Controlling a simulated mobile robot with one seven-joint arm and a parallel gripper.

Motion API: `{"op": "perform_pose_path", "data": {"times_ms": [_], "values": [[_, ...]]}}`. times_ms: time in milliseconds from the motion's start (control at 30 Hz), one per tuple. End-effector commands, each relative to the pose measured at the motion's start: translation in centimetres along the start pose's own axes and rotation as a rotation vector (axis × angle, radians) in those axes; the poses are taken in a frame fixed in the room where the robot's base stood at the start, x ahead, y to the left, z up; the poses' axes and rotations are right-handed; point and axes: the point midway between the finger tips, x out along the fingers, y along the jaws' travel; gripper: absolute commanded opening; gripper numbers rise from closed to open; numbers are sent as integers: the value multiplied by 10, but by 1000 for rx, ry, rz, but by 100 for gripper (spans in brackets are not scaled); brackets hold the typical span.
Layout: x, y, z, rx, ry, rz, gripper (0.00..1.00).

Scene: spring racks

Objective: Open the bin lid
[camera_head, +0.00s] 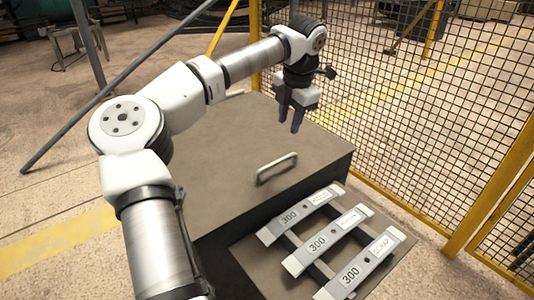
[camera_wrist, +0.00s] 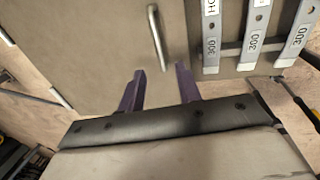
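The bin (camera_head: 310,190) is a large grey-brown box with a flat lid (camera_head: 215,150) that lies shut on top. A silver bar handle (camera_head: 277,168) stands on the lid near its front edge. In the wrist view the lid (camera_wrist: 90,45) fills much of the upper left, and the handle (camera_wrist: 157,37) shows beyond the fingers. My gripper (camera_head: 290,130) is above the far right part of the lid, apart from the handle. In the wrist view its two purple fingers (camera_wrist: 160,70) are spread with nothing between them. The inside of the bin is hidden.
A rack with three grey bars marked 300 (camera_head: 317,240) stands in front of the bin at the right. A yellow-framed mesh fence (camera_head: 440,120) runs close along the right side. Open floor (camera_head: 50,205) lies to the left.

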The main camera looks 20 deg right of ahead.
Motion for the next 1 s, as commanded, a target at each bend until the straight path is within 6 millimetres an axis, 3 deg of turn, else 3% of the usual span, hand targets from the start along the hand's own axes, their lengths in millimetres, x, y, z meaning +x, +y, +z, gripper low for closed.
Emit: {"op": "perform_pose_path", "data": {"times_ms": [267, 733, 1000], "values": [[23, 4, -4, -6, 20, 12, 34], [116, 5, -5, -6, 17, 10, 34], [137, 5, -5, -6, 15, 12, 34]]}}
